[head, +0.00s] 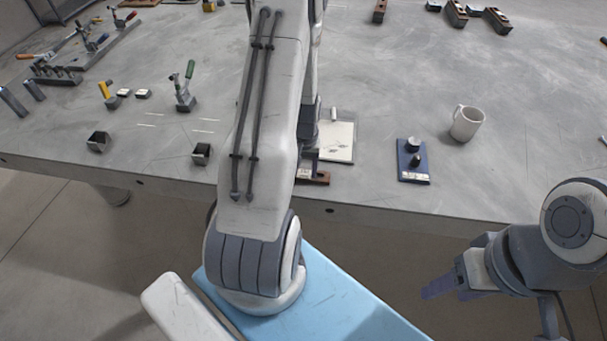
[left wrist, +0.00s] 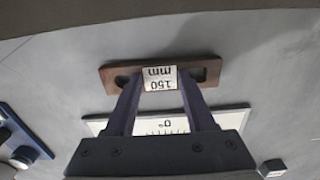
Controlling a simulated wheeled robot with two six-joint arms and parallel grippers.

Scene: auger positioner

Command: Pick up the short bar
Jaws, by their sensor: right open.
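In the head view the left gripper is mostly hidden by the arm. My right gripper (head: 440,288) is open and empty, off the table's front edge.
A white plate with a scale (head: 338,142) lies just behind the bar. A blue block with knobs (head: 413,162) and a white mug (head: 466,123) stand to the right. Small black holders (head: 201,154) and clamps (head: 184,92) stand left. Brown blocks (head: 456,14) lie at the back.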

